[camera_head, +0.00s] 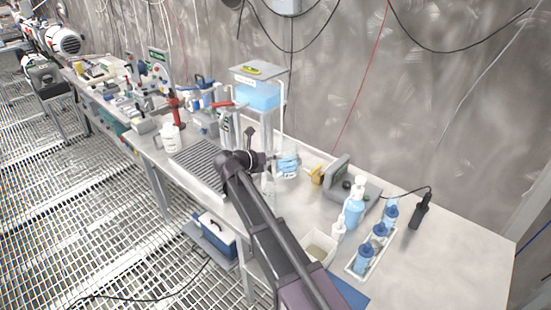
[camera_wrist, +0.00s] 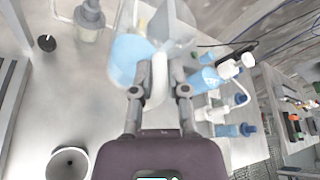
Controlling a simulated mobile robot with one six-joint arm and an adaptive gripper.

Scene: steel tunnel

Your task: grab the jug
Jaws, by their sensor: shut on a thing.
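The jug (camera_head: 287,163) is a clear vessel with blue liquid inside, standing at the middle of the bench. In the wrist view the jug (camera_wrist: 130,55) lies just beyond my fingers, its blue contents seen from above. My gripper (camera_wrist: 160,85) is shut on the jug at its near side, where a pale handle-like part runs between the fingers. In the head view my gripper (camera_head: 262,161) reaches the jug from the left, and my arm hides part of the bench below it.
A pump bottle (camera_head: 354,205) and a rack of blue-capped bottles (camera_head: 380,238) stand to the right. A grey device (camera_head: 350,187) and a yellow item (camera_head: 316,174) are close by. A raised blue tank (camera_head: 258,93) stands behind. The bench's right end is mostly clear.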

